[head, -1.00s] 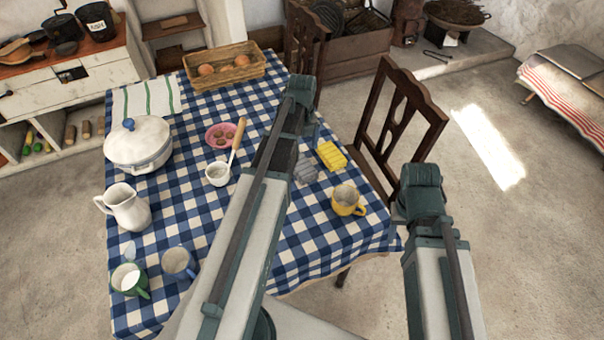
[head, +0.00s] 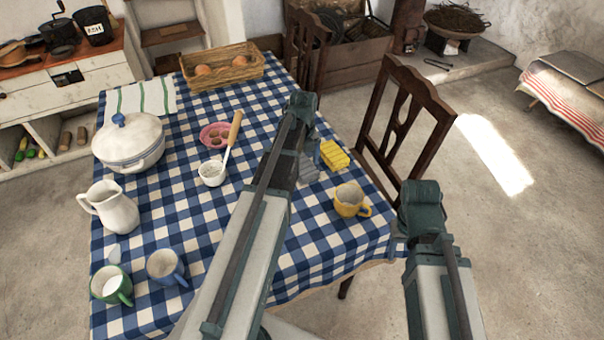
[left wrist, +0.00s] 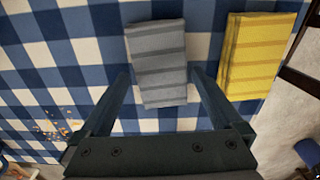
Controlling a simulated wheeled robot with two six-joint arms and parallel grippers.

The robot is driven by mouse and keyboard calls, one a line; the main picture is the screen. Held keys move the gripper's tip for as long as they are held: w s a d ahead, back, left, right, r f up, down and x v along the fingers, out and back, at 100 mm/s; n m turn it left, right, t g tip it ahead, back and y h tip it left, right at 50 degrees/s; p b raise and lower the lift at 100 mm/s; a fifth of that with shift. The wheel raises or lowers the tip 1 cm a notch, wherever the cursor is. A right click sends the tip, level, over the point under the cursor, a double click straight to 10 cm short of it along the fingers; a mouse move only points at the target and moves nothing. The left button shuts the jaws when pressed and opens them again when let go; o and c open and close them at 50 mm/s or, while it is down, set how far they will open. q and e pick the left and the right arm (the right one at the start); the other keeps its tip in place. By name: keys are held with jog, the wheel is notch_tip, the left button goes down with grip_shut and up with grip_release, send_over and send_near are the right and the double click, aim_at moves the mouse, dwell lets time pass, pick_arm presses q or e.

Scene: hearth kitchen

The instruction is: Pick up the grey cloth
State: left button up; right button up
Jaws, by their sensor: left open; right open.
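The grey cloth (left wrist: 158,62) is a folded, striped bundle on the blue checked tablecloth. In the left wrist view it lies ahead of my left gripper (left wrist: 165,95), its near end between the two open fingers. I cannot tell the height of the fingers above it. In the head view the cloth (head: 309,168) is partly hidden behind my left arm. My left gripper (head: 310,140) is mostly hidden there too. My right arm is at the lower right of the head view, beyond the table edge; its gripper jaws are not visible.
A yellow folded cloth (left wrist: 255,55) lies just right of the grey one. A yellow mug (head: 348,200) stands nearer the table's right edge. A ladle (head: 212,172) and pink dish (head: 216,136) lie left of my left arm. A wooden chair (head: 405,120) stands at the right side.

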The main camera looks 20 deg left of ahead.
aim_at(303, 166)
pick_arm(q)
jog(key=shift+f, duration=0.55)
jog(key=shift+r, duration=0.1)
pick_arm(e)
jog(key=shift+f, duration=0.4)
pick_arm(q)
jog(key=shift+c, duration=0.2)
jog(key=c, duration=1.1)
jog(key=shift+r, duration=0.1)
pick_arm(e)
jog(key=shift+r, duration=0.1)
pick_arm(q)
jog(key=shift+r+p, duration=0.5)
jog(key=shift+p, duration=0.1)
notch_tip(303, 166, up, 3)
jog(key=p, duration=0.2)
jog(key=shift+p, duration=0.4)
jog(key=s, duration=0.5)
jog(key=s+a, duration=0.1)
jog(key=s, duration=0.4)
jog(key=s+r+p, duration=0.1)
jog(key=s, duration=0.5)
jog(key=shift+a, duration=0.25)
pick_arm(e)
notch_tip(303, 166, up, 5)
jog(key=shift+f, duration=0.1)
